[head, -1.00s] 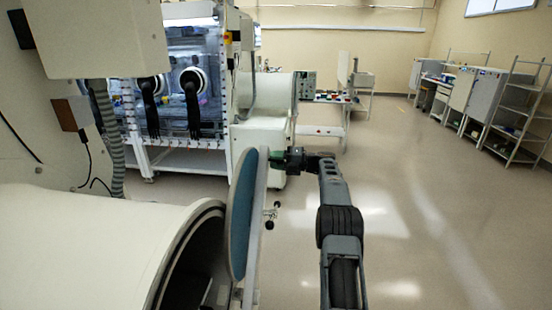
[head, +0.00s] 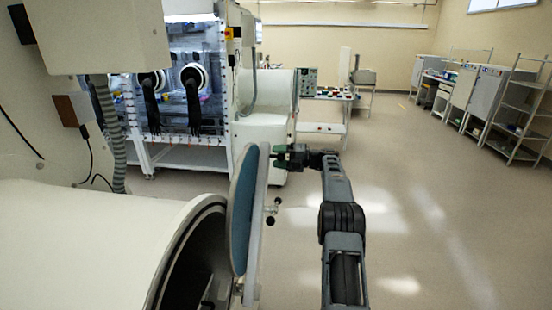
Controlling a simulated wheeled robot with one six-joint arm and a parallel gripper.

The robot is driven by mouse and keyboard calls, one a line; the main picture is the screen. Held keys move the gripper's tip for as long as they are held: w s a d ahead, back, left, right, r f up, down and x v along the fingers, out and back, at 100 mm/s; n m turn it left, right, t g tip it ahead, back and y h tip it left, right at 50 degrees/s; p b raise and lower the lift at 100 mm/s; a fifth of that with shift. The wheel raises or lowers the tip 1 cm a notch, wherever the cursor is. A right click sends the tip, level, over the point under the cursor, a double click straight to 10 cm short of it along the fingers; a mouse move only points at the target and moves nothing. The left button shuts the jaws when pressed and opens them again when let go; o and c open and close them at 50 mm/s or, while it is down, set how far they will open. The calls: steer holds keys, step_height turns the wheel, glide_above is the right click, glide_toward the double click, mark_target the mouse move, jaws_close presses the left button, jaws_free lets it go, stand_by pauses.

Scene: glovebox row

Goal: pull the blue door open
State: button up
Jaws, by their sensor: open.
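The blue door (head: 240,215) is a round blue panel with a pale rim, seen nearly edge-on. It stands swung open beside the dark mouth of the big white cylinder (head: 95,245) at the lower left. A small dark handle (head: 271,211) sticks out from the door's right side. Whether a fingertip touches the door I cannot tell.
A glovebox (head: 170,85) with black gloves stands behind at the left, with a white cabinet (head: 262,140) beside it. Shelving racks (head: 518,110) line the right wall. The floor (head: 430,220) to the right of my arm is clear.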

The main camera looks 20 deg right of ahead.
steer(key=v, duration=1.3)
steer(key=shift+f, duration=0.1)
